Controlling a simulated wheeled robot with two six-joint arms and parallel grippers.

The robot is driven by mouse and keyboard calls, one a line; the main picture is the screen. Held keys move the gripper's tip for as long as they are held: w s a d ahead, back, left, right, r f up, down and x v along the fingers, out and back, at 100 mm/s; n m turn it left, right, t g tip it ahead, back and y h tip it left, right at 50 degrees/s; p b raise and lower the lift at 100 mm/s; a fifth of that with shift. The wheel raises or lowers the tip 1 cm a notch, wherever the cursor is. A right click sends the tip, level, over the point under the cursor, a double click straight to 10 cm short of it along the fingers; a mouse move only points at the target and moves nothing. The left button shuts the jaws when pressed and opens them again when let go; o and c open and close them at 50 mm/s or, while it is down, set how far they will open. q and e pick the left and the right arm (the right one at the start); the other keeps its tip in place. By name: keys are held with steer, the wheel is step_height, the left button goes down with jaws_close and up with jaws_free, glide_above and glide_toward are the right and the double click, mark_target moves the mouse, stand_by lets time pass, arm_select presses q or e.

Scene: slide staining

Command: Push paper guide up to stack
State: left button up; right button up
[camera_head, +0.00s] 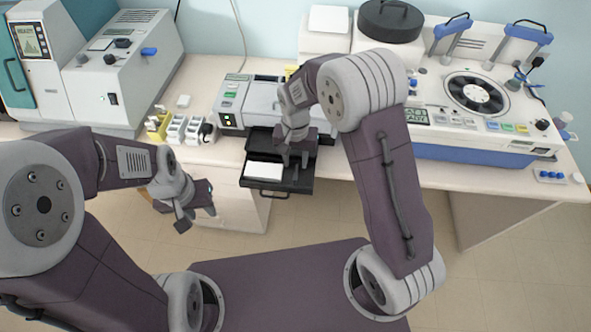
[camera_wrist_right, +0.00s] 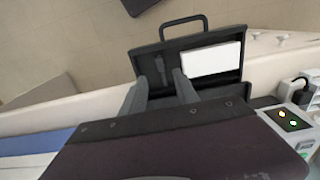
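A black paper tray (camera_head: 278,184) is pulled out from the front of a grey printer. A white paper stack (camera_head: 264,170) lies in its left part; it also shows at the right of the tray in the right wrist view (camera_wrist_right: 212,59). A small dark grey upright piece, apparently the paper guide (camera_wrist_right: 160,67), stands in the tray with a gap between it and the stack. My right gripper (camera_head: 294,161) is open above the tray, its fingers on either side of the guide in the wrist view; contact is unclear. My left gripper (camera_head: 196,218) is open and empty, in front of the bench.
The printer (camera_head: 250,98) stands behind the tray. Small white holders (camera_head: 183,130) and a yellow one (camera_head: 158,125) stand to its left. A large white machine with a black rotor (camera_head: 478,94) stands to the right. The bench's front edge runs beneath the tray.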

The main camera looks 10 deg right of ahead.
steer(key=shift+r, duration=0.7)
steer(key=c, duration=0.3)
steer(key=shift+m+g+y, duration=0.5)
steer(key=shift+m+g, duration=0.2)
steer(key=shift+m, duration=0.2)
steer(key=s, duration=0.1)
steer(key=s+a, duration=0.2)
steer(key=shift+s+f, duration=0.15)
steer(key=shift+s, duration=0.2)
jaws_close()
steer(key=d+f+m+t+y+b, duration=0.2)
steer(key=d+m+t+y+b, duration=0.2)
steer(key=d+m+y+b, duration=0.75)
steer(key=m+h+p, duration=0.2)
steer(key=m+h, duration=0.2)
steer(key=m, duration=0.1)
glide_above(307, 184)
step_height(307, 184, down, 8)
steer(key=shift+w+r, duration=0.1)
steer(key=shift+r, duration=0.1)
